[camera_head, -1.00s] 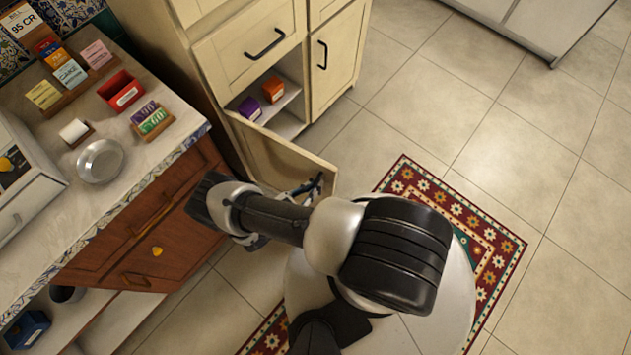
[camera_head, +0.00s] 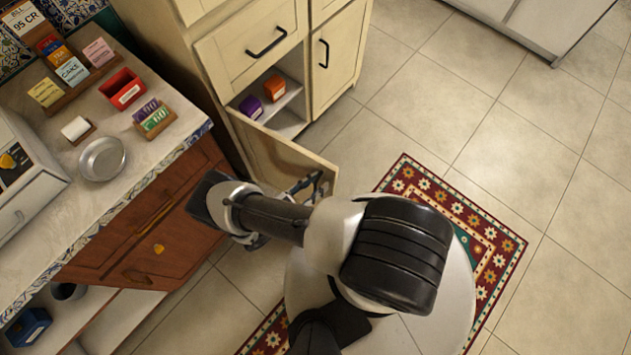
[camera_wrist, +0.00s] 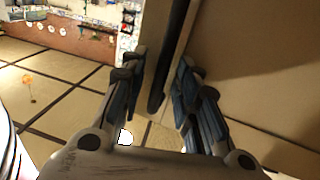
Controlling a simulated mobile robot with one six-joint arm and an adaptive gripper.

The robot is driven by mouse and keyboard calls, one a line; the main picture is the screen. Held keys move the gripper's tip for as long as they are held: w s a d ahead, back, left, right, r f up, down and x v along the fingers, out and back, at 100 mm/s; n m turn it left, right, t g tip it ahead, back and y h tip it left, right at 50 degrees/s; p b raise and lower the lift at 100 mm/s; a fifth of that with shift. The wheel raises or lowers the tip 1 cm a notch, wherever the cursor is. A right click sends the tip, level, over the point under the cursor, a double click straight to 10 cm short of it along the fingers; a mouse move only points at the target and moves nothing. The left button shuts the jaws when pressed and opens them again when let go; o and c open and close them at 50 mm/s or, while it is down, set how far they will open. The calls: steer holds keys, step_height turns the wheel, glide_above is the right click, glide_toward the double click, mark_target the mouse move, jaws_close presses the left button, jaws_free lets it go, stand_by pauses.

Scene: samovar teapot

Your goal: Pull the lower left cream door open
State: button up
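The lower left cream door (camera_head: 275,155) stands swung wide open from the cream cabinet in the head view. My gripper (camera_head: 308,187) is at the door's free end, partly hidden behind my arm. In the wrist view the door's panel (camera_wrist: 255,60) fills the right side. A dark upright bar, seemingly the door handle (camera_wrist: 160,85), runs between the two fingers of my gripper (camera_wrist: 157,80). The fingers are apart, with a visible gap on the left of the bar. The right finger is close to the bar; contact is unclear.
The open compartment shows a purple box (camera_head: 251,107) and an orange box (camera_head: 274,88) on a shelf. A wooden counter (camera_head: 150,225) with a tiled edge stands close on the left. A patterned rug (camera_head: 480,235) lies under my base. The tiled floor on the right is clear.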

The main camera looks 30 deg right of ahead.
steer(key=v, duration=1.2)
stand_by(0.4)
